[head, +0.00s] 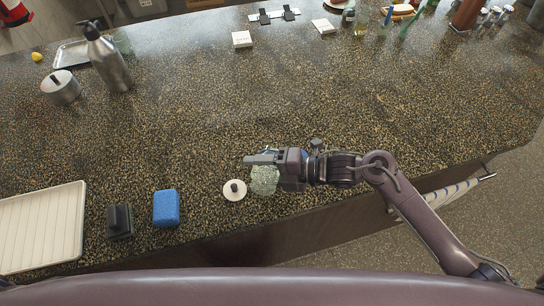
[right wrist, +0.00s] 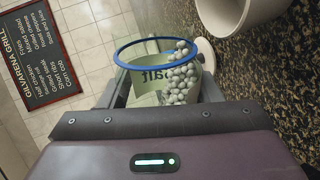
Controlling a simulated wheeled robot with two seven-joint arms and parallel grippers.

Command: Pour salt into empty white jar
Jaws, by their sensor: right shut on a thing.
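My right gripper (head: 262,158) is shut on a clear salt jar (head: 264,179) above the counter's front part. A white rounded vessel (right wrist: 238,14), likely the white jar, is partly cut off at the top of that view. A white round piece with a dark knob (head: 234,190) is just left of the salt jar in the head view. My left gripper is out of view.
A blue sponge (head: 166,208), a dark block (head: 119,221) and a white ribbed tray (head: 72,220) are along the front left. The middle of the speckled counter (head: 200,120) is clear.

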